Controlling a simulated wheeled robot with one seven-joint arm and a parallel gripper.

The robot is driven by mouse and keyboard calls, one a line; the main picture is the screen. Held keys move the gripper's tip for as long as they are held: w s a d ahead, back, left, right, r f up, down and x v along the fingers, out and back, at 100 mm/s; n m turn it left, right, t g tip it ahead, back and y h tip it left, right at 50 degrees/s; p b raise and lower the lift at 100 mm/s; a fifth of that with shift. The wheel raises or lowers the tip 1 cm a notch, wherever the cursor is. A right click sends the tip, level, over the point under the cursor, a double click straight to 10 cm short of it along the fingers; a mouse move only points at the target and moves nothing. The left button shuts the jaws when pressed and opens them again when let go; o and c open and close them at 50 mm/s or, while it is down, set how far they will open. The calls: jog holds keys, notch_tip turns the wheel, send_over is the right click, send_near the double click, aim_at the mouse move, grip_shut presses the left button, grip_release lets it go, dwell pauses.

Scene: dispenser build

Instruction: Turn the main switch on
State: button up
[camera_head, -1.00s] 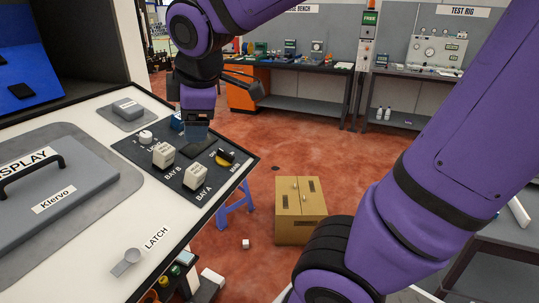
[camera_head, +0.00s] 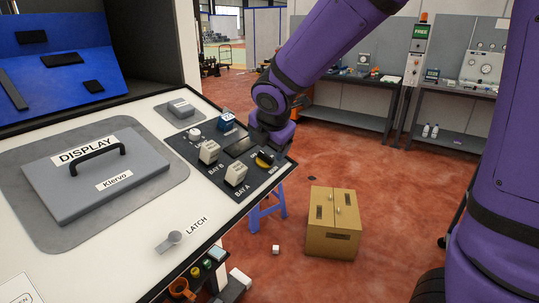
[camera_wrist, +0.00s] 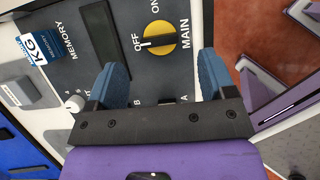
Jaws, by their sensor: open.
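The main switch (camera_wrist: 158,40) is a yellow disc with a black bar handle on the dark control panel. In the wrist view its handle lies crosswise, in line with the OFF label; the ON label is off to its side. The switch also shows in the head view (camera_head: 264,158) at the panel's right corner, partly behind my gripper. My gripper (camera_wrist: 162,74) is open and empty. Its blue fingertips are spread to either side of the switch's line, with the switch beyond them in the wrist view. I see no contact with the handle.
The BAY A (camera_head: 236,174) and BAY B (camera_head: 209,152) rocker blocks sit close by on the panel. A blue KG memory block (camera_wrist: 38,48) is at the left. The DISPLAY cover (camera_head: 95,175) and latch (camera_head: 170,240) lie on the white top. A cardboard box (camera_head: 334,222) stands on the floor.

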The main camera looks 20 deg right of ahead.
aim_at(266, 156)
jog(key=shift+x, duration=2.7)
jog(key=c, duration=0.9)
jog(key=shift+c, duration=0.2)
